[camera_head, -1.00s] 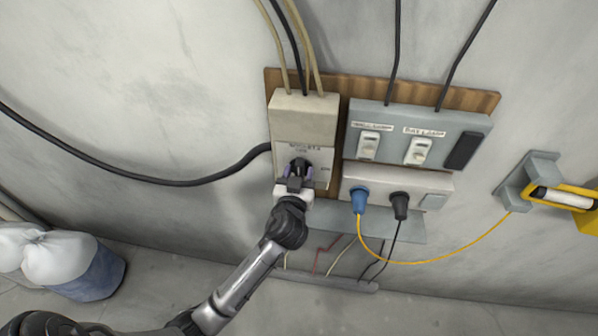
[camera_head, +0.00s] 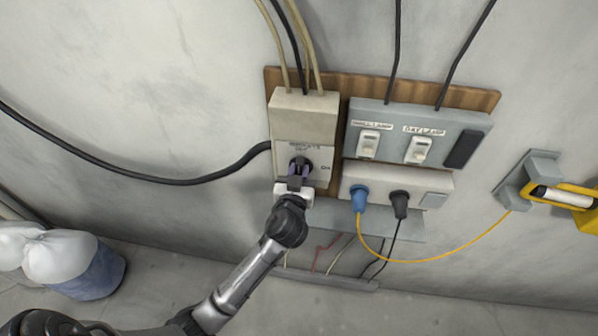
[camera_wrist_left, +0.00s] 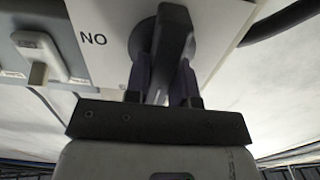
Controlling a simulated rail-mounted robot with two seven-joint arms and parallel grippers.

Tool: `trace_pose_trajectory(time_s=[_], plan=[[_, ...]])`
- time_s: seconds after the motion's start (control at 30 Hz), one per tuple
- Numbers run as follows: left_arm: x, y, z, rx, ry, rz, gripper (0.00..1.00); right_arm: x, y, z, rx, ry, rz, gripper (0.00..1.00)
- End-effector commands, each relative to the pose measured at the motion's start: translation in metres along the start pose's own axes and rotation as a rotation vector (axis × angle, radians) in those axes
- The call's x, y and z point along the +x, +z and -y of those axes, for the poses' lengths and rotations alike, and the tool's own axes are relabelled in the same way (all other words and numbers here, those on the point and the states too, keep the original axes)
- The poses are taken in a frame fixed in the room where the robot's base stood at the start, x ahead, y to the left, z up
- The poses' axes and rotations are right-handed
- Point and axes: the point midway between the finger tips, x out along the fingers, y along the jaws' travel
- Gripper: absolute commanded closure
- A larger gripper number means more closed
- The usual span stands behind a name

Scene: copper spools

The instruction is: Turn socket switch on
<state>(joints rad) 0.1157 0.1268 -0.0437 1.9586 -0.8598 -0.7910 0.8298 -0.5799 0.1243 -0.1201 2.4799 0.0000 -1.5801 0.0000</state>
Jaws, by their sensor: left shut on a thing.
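In the wrist view the fingers (camera_wrist_left: 163,82) flank the handle. My right gripper is not in view.
Right of the box are a grey panel (camera_head: 436,121) with two lamp switches and a socket strip (camera_head: 432,184) with a blue plug (camera_head: 359,197) and a black plug (camera_head: 399,204). A yellow cable runs to a yellow lamp (camera_head: 565,198) at right. A sack (camera_head: 85,275) stands lower left.

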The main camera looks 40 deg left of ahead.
Motion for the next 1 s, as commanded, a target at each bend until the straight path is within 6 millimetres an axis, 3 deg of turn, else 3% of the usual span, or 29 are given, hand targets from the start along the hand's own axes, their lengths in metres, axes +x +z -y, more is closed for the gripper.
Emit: trace_pose_trajectory(time_s=[0.27,1.0], plan=[[0.000,-0.001,-0.001,0.127,-0.001,0.000,1.00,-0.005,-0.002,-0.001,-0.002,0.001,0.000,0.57],[0.000,0.000,-0.007,0.820,0.000,0.000,1.00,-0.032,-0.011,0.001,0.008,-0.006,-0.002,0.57]])
